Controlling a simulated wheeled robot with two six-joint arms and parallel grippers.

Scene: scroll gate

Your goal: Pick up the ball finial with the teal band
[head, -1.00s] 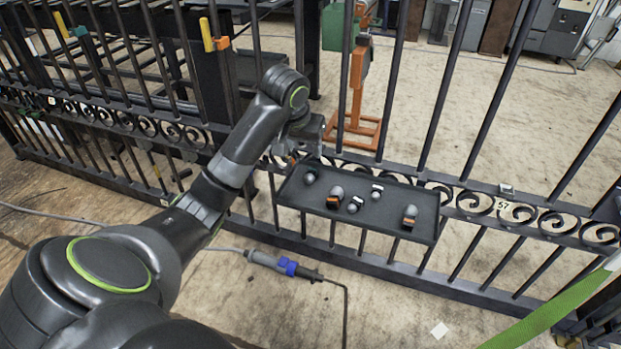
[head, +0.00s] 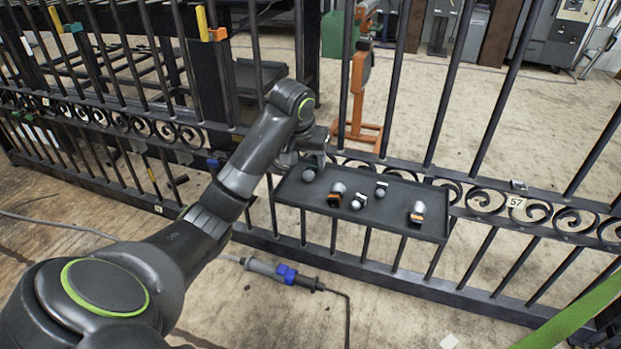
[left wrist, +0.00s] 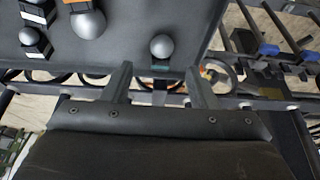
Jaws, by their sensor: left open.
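The ball finial with the teal band (left wrist: 162,47) lies on the dark tray, its grey ball away from my gripper and its dark teal-banded base toward it. In the head view this finial (head: 308,176) is at the tray's left end, its base partly hidden by my gripper. My left gripper (left wrist: 158,72) is open, with one finger on each side of the base end; I cannot tell whether they touch it. In the head view my left gripper (head: 312,154) is over the tray's back left corner. My right gripper is not in view.
The dark tray (head: 390,226) is mounted against a black scroll gate (head: 562,215). It also holds orange-banded finials (head: 417,208) and white-banded finials (head: 381,190). Gate bars stand close around the arm. A cable with a blue connector (head: 286,274) lies on the floor.

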